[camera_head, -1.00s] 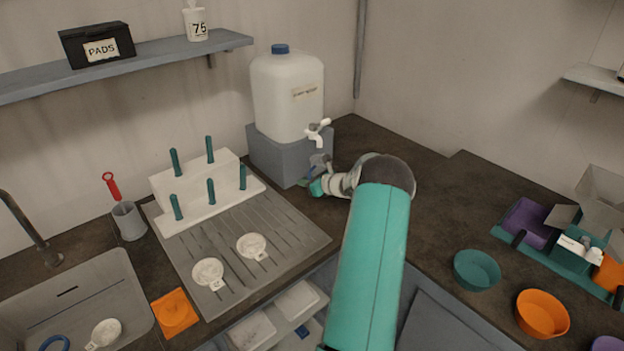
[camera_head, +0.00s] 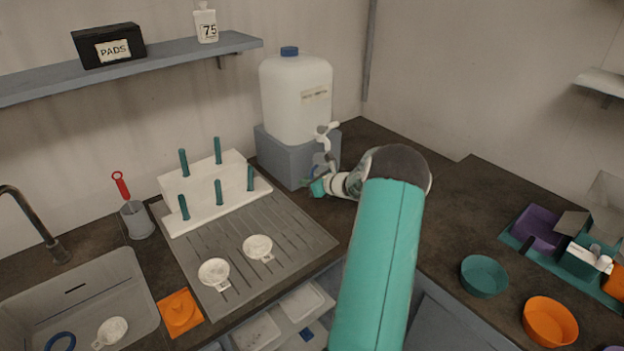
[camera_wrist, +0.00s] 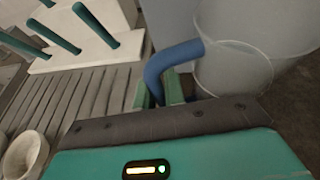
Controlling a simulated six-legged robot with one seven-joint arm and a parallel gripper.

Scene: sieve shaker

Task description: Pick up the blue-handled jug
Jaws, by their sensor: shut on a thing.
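The jug (camera_wrist: 232,62) shows in the wrist view as a pale, translucent vessel with a blue handle (camera_wrist: 168,62). My gripper (camera_wrist: 160,97) is shut on the lower part of that handle, with a green finger on each side of it. The jug appears upright, beside a grey block. In the head view my gripper (camera_head: 314,186) is in front of the grey stand (camera_head: 288,165), below the tap of the big white canister. The jug is mostly hidden there by my arm and gripper. I cannot tell whether its base touches the counter.
The white canister (camera_head: 295,100) with its tap (camera_head: 325,134) stands close above my gripper. A white peg rack (camera_head: 215,195) stands on the grooved draining board (camera_head: 225,285) at left. A teal bowl (camera_head: 484,276) and an orange bowl (camera_head: 549,321) stand at right. The counter behind my arm is mostly clear.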

